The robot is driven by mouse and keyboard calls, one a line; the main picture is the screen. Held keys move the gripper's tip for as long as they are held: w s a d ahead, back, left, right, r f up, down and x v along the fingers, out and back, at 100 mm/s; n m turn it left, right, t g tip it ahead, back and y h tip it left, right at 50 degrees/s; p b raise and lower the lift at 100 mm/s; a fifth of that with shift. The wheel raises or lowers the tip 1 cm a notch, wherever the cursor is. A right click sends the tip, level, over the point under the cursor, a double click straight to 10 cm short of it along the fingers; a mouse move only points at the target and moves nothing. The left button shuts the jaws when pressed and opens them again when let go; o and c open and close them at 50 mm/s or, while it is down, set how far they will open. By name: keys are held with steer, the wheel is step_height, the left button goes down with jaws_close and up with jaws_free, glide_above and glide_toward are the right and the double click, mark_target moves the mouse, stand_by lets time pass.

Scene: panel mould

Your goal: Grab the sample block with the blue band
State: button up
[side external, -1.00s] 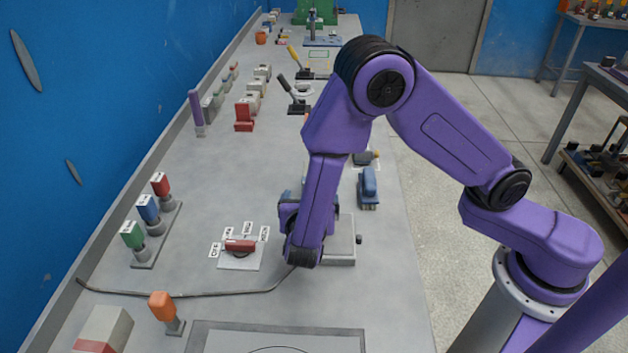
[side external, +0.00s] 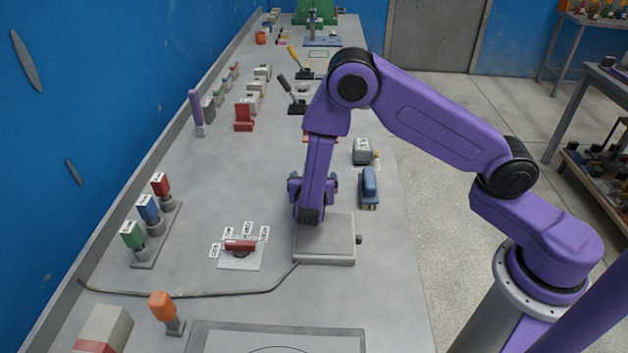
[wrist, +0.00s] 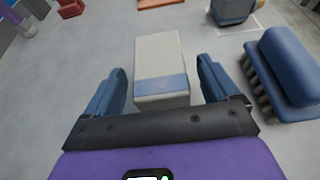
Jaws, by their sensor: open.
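The sample block (wrist: 160,60) is a pale grey block with a blue band across its near part, in the wrist view. It lies between the two blue fingers of my gripper (wrist: 162,88), with a gap visible on each side. My gripper is open. In the side external view my gripper (side external: 312,212) is low over the bench, just behind the grey plate, and my arm hides the block there.
A blue brush (side external: 369,187) lies to the right of my gripper; it also shows in the wrist view (wrist: 288,75). The flat grey plate (side external: 325,250) is in front. A red-handled switch (side external: 240,246) is at left.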

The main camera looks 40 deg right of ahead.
steer(key=shift+x, duration=1.45)
steer(key=shift+c, duration=0.3)
steer(key=c, duration=1.2)
steer(key=shift+c, duration=0.2)
steer(key=shift+r, duration=0.2)
